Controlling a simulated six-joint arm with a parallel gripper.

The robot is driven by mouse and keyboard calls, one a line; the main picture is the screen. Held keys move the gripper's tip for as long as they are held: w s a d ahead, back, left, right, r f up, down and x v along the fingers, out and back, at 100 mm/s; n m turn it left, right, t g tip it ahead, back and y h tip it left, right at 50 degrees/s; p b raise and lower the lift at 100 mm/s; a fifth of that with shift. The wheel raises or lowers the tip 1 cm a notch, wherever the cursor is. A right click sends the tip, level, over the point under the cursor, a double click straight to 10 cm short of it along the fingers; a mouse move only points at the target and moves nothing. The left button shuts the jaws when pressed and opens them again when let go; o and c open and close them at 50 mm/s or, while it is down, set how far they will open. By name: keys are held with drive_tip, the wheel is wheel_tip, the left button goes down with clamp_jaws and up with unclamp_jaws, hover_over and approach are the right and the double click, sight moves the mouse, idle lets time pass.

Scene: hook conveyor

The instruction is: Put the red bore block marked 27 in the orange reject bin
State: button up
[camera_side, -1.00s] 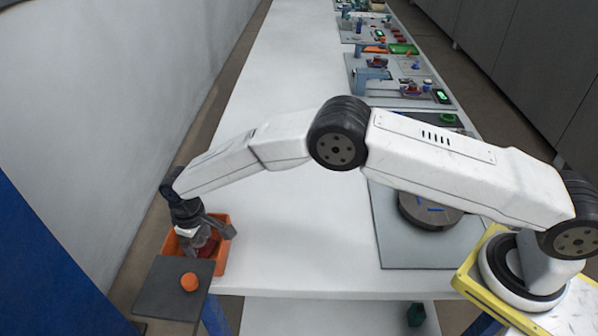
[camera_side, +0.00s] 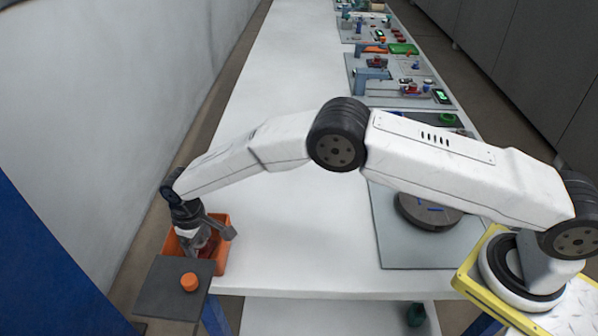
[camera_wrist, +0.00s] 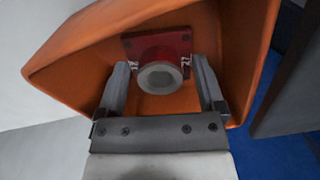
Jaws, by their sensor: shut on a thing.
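The red bore block (camera_wrist: 178,42) shows in the wrist view between my two fingers, with a grey ring-shaped bore facing the camera and white marks at both sides that look like 27. My gripper (camera_wrist: 162,75) is shut on it. The block is inside the mouth of the orange reject bin (camera_wrist: 70,60), whose walls surround it. In the side view my gripper (camera_side: 207,243) reaches down into the orange bin (camera_side: 222,262), and the block is mostly hidden there by the gripper and bin. I cannot tell whether the block touches the bin's floor.
The white table (camera_side: 300,225) is clear between the bin and a grey mat with a dark round disc (camera_side: 428,212). Several work stations line the far table.

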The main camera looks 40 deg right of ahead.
drive_tip(key=shift+f, duration=0.35)
idle(1.6)
drive_tip(key=o, duration=1.3)
drive_tip(key=shift+r, duration=0.2)
drive_tip(key=shift+r, duration=3.35)
